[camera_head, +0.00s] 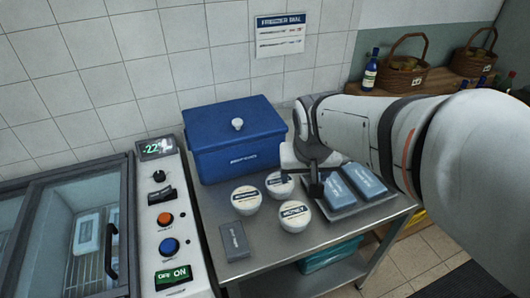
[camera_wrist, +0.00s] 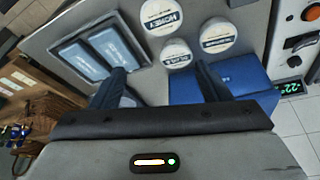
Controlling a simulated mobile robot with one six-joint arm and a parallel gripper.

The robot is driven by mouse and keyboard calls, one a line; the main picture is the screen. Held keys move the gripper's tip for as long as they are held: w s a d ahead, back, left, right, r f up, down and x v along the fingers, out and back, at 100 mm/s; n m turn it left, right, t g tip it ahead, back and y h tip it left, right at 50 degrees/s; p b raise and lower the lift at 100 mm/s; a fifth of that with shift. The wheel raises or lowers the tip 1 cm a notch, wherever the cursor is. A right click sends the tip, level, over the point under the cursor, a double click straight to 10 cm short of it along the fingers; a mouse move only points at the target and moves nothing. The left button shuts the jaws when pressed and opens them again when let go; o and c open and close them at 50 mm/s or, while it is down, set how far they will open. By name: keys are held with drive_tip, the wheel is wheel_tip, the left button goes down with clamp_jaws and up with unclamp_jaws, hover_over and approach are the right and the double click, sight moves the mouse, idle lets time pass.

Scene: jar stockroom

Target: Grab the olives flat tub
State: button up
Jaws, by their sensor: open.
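Three round white tubs with dark-banded lids stand on the metal table. The one nearest my gripper (camera_head: 303,178), whose small label seems to read olives, is the olives flat tub (camera_head: 277,187), partly hidden by the gripper in the head view. In the wrist view the olives tub (camera_wrist: 176,53) lies ahead of and between my two dark fingers (camera_wrist: 161,78). My gripper is open, above the table, with nothing between the fingers.
A honey tub (camera_head: 295,216) and another round tub (camera_head: 246,201) stand close beside it. A tray (camera_head: 345,212) with two blue packs (camera_head: 364,181) is on the right. A blue lidded box (camera_head: 235,150) stands behind; a dark grey box (camera_head: 235,241) lies in front.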

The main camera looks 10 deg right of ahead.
sight(280, 183)
drive_tip(key=o, duration=0.6)
drive_tip(key=w+f+b, duration=0.2)
drive_tip(key=w+f, duration=0.3)
drive_tip(key=w+a+f+m+b, duration=0.1)
drive_tip(key=w+f+b, duration=0.1)
drive_tip(key=w+f, duration=0.3)
drive_tip(key=w+a+f+m+b, duration=0.1)
drive_tip(key=w+f+b, duration=0.1)
drive_tip(key=w+f, duration=0.3)
drive_tip(key=shift+w+f+h, duration=0.15)
drive_tip(key=shift+w+f, duration=0.05)
drive_tip(key=shift+f, duration=0.3)
drive_tip(key=shift+w+f+h, duration=0.15)
drive_tip(key=shift+w+f, duration=0.05)
drive_tip(key=shift+f, duration=0.25)
drive_tip(key=shift+x, duration=3.8)
